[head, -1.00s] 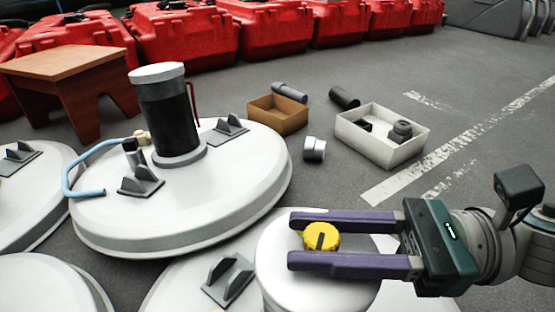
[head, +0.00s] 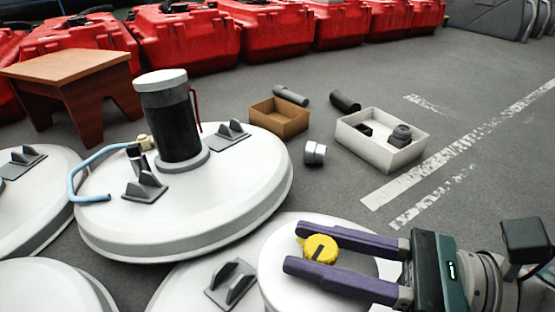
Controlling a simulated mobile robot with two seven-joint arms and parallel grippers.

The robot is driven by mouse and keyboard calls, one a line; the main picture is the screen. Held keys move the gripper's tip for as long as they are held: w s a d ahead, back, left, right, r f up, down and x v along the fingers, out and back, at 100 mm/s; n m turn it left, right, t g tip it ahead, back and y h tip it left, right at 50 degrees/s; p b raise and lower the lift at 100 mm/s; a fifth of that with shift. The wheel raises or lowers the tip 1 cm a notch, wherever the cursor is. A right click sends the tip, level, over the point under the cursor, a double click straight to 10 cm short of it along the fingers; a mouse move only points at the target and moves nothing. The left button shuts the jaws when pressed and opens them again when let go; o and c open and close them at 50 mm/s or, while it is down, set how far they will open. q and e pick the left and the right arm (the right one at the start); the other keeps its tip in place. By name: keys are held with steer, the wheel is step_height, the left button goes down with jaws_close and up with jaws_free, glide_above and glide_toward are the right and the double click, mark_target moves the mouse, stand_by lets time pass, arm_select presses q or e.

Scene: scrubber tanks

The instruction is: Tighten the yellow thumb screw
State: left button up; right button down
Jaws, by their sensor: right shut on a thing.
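The yellow thumb screw (head: 320,249) sits on top of a white round tank lid (head: 275,245) at the lower middle of the head view. Its dark slot runs diagonally. My right gripper (head: 298,247) comes in from the lower right with its purple fingers on either side of the screw, shut on it. The fingers slant up toward the left. The nearer finger hides part of the lid. My left gripper is not in view.
A large white lid (head: 240,200) with a black cylinder (head: 175,125) and blue pipe (head: 85,170) stands left. A cardboard box (head: 279,120), a white box (head: 385,155) and a small silver cylinder (head: 315,152) lie on the floor behind. Red cases (head: 265,40) line the back.

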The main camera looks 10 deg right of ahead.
steer(key=m+t+h, duration=0.1)
steer(key=m+t, duration=0.1)
steer(key=shift+r+t+h+p, duration=0.1)
steer(key=shift+t+h+p, duration=0.2)
steer(key=shift+h+p, duration=0.1)
steer(key=shift+m+t+h, duration=0.8)
steer(key=shift+t+h, duration=0.1)
steer(key=m+t+h, duration=0.2)
steer(key=h, duration=0.1)
steer(key=shift+m+t+h, duration=0.3)
steer(key=shift+m+h, duration=0.2)
steer(key=c, duration=0.5)
jaws_free()
